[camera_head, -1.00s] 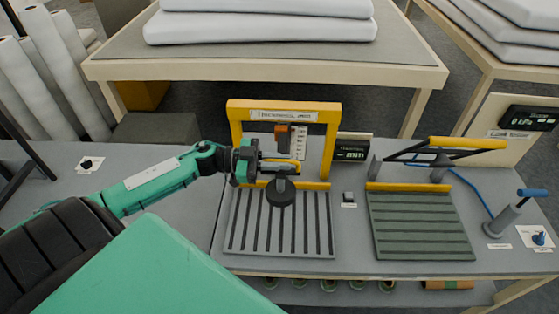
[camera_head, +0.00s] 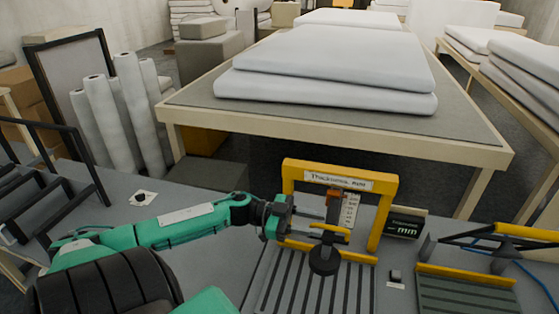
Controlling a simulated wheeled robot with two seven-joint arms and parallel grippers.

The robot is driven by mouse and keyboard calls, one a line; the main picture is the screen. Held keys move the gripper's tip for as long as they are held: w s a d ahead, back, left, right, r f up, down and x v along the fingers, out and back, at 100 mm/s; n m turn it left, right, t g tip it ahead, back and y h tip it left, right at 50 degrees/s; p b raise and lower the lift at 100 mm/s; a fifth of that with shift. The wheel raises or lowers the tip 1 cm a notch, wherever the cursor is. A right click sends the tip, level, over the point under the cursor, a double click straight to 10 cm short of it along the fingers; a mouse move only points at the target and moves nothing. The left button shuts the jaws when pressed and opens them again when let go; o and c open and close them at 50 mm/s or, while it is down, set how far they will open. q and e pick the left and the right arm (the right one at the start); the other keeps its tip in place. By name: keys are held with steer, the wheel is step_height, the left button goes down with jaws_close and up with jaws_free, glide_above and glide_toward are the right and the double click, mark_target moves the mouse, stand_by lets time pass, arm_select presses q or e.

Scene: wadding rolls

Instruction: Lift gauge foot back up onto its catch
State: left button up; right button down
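The thickness gauge has a yellow frame (camera_head: 381,215) with a label on top and a grey slatted bed (camera_head: 335,295). Its round black foot (camera_head: 323,262) hangs low in front of the frame's lower yellow bar. A small orange-yellow handle (camera_head: 330,228) is above the foot. An orange block (camera_head: 333,203), which may be the catch, sits higher beside a white scale (camera_head: 350,210). My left gripper (camera_head: 314,226) reaches in from the left, its fingers apart above and below the handle's level. Whether they touch the handle is unclear. My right gripper is out of view.
A millimetre display (camera_head: 404,226) stands right of the frame, with a small grey block (camera_head: 395,276) in front of it. A second yellow-barred device (camera_head: 465,275) is further right. A table with white wadding (camera_head: 325,75) is behind. The bench left of the gauge is mostly clear.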

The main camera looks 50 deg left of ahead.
arm_select(q)
steer(key=b+v, duration=0.2)
steer(key=v, duration=0.7)
steer(key=shift+a, duration=0.3)
steer(key=shift+s, duration=0.1)
